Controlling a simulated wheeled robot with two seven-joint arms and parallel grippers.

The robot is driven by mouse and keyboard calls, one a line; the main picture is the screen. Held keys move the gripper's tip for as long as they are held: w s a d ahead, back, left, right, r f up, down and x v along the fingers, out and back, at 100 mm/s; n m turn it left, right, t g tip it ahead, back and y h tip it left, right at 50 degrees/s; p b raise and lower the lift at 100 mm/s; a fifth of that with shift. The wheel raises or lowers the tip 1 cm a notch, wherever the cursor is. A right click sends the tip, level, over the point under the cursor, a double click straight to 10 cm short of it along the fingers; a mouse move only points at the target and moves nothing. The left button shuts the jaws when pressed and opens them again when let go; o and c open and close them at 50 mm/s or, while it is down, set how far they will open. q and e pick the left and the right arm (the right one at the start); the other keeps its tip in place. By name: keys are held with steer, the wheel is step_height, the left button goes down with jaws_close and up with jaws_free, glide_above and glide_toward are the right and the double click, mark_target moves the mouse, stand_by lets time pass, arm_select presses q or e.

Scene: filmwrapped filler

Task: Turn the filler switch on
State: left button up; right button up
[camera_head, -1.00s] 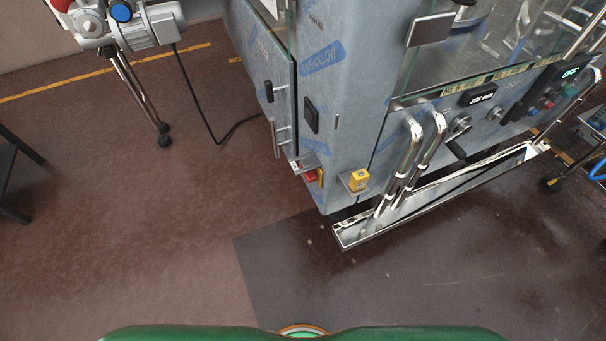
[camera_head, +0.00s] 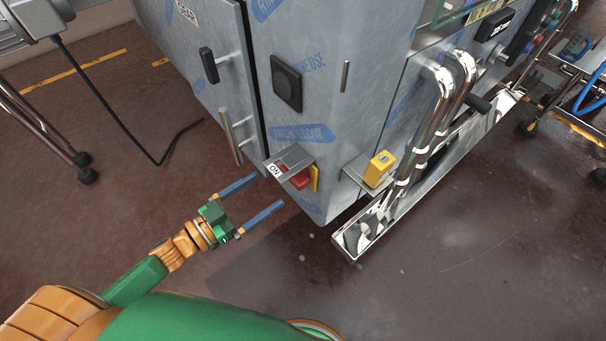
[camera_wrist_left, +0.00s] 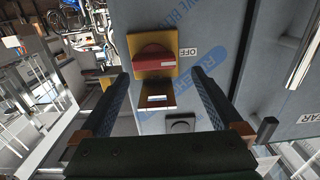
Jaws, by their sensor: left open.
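The filler (camera_head: 340,60) is a grey metal cabinet with blue printed film. Its red switch (camera_head: 300,181) sits on a yellow plate low on the front, partly under a small metal guard; an ON label (camera_head: 275,170) shows beside it. In the left wrist view the red knob (camera_wrist_left: 152,61) is on its yellow plate, its grip lying roughly crosswise, with an OFF label (camera_wrist_left: 188,52) to the right. My left gripper (camera_head: 268,191) is open and empty, its blue fingers pointing at the switch, short of it. In the wrist view the knob appears between and beyond the fingertips (camera_wrist_left: 160,75). My right gripper is out of view.
A yellow box (camera_head: 379,168) on a bracket and bent chrome pipes (camera_head: 434,120) stand right of the switch. A door handle (camera_head: 231,136) sticks out to the left. The floor in front is clear.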

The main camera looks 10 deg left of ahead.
arm_select(q)
steer(key=x, duration=0.4)
steer(key=r+x, duration=0.1)
steer(key=x, duration=0.2)
steer(key=shift+s+d, duration=0.25)
steer(key=shift+d, duration=0.2)
steer(key=c, duration=1)
